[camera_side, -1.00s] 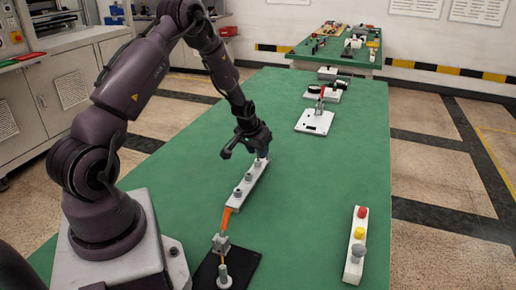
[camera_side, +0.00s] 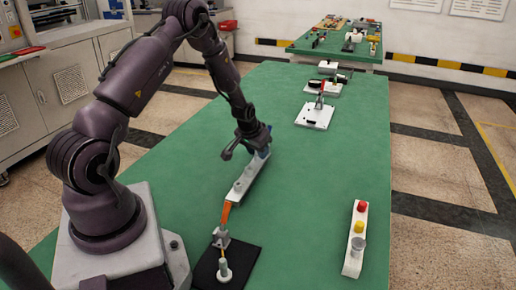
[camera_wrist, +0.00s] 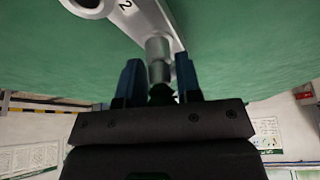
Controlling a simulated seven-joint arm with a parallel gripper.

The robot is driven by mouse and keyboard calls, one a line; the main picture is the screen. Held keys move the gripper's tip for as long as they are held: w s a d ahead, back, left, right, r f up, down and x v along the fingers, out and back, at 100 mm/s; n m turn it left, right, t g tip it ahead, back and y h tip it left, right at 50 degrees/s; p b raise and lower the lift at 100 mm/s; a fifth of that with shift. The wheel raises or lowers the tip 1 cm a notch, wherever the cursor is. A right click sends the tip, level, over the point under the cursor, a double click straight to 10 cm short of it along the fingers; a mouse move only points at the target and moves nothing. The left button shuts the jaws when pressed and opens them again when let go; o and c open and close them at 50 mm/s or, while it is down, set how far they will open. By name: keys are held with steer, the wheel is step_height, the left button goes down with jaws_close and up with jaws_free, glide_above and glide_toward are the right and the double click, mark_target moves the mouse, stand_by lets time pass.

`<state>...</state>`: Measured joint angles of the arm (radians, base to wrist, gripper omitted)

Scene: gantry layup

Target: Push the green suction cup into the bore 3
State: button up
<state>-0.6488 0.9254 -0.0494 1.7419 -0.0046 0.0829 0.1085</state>
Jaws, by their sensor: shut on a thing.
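My gripper (camera_wrist: 158,82) is low over the far end of a pale grey bar (camera_side: 246,190) on the green table; it also shows in the side view (camera_side: 246,146). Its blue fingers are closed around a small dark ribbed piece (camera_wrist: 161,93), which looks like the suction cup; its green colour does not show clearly. A grey cylindrical boss (camera_wrist: 158,52) on the bar stands in line with this piece, between the fingertips. Whether the piece is inside a bore cannot be told. A "2" marks the bar beside another round bore (camera_wrist: 90,6). No 3 is visible.
A white rack (camera_side: 351,266) with red, yellow and grey pieces stands at the right. An orange strip (camera_side: 225,213) runs from the bar to a grey fixture (camera_side: 221,238) on a black plate (camera_side: 240,262). White fixtures stand farther back. The table's middle right is clear.

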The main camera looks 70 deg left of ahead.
steer(key=o, duration=1.1)
steer(key=shift+f, duration=0.1)
steer(key=v, duration=1.3)
steer(key=s+d+r+m, duration=0.2)
steer(key=s+d+r, duration=0.3)
steer(key=d, duration=0.3)
steer(key=s+d+r+m+t+h, duration=0.1)
steer(key=s+d+r+m, duration=0.1)
steer(key=s+d+r, duration=0.3)
steer(key=s+d+r+m+h, duration=0.1)
steer(key=s+d+r+m, duration=0.1)
steer(key=s+d+r, duration=0.4)
steer(key=shift+d+r+t, duration=0.1)
steer(key=shift+d+r, duration=0.5)
steer(key=shift+d, duration=0.35)
steer(key=shift+d+r+t, duration=0.1)
steer(key=shift+d+r, duration=0.5)
steer(key=shift+d, duration=0.35)
steer(key=shift+d+r+t, duration=0.1)
steer(key=shift+d+r, duration=0.5)
steer(key=shift+d, duration=0.4)
